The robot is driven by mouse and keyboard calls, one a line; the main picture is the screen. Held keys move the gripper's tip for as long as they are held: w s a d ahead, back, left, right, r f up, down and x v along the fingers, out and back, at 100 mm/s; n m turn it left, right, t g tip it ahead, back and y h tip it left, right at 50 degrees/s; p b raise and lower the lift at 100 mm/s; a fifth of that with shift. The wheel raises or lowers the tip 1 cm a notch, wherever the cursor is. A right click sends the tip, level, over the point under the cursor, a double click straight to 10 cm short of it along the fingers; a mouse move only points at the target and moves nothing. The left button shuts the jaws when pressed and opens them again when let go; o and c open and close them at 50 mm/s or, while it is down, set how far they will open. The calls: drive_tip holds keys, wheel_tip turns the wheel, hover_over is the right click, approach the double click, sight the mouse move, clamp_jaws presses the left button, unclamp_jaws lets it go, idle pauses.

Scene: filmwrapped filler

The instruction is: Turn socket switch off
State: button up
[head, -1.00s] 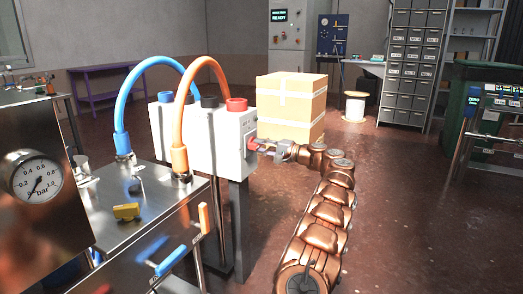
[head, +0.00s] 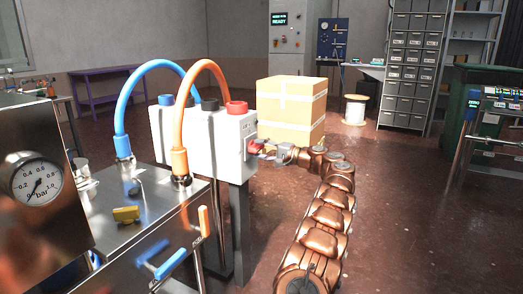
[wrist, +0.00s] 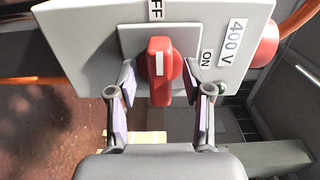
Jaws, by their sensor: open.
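The socket switch is a red knob (wrist: 160,88) on a square grey plate on the side of the white socket box (head: 200,140). My gripper (wrist: 160,75) is open, with one finger on each side of the knob and a small gap at each side. In the head view my gripper (head: 268,148) is at the box's right side and partly hides the red knob (head: 254,146).
A blue hose (head: 124,95) and an orange hose (head: 222,80) arch over the box. A metal bench with a pressure gauge (head: 37,178) stands at the left. A cardboard box (head: 290,110) stands behind my gripper.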

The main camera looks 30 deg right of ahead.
drive_tip(key=shift+s+d, duration=0.1)
drive_tip(key=v, duration=1.1)
drive_tip(key=shift+s+d, duration=0.2)
drive_tip(key=shift+s, duration=0.1)
